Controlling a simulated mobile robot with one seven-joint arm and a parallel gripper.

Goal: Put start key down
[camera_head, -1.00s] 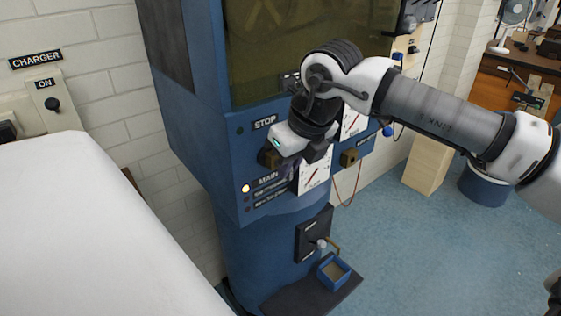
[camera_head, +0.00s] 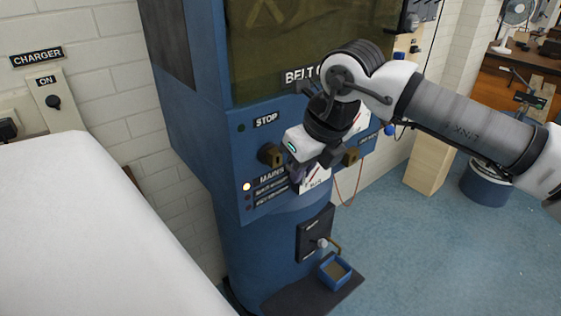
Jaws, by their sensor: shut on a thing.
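My gripper (camera_head: 298,182) is in front of the blue machine's panel (camera_head: 240,205), beside the MAIN label (camera_head: 270,176). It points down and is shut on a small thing. I take this to be the start key, but its shape is hidden by my gripper and too small to make out. A white dial (camera_head: 321,176) is partly covered by my gripper. An open blue tray (camera_head: 334,271) sits below on a dark shelf (camera_head: 300,294), well apart from my gripper.
A lever with a pale knob (camera_head: 322,243) juts out above the tray. A lit lamp (camera_head: 247,187) is at the panel's left. A white surface (camera_head: 90,230) fills the lower left.

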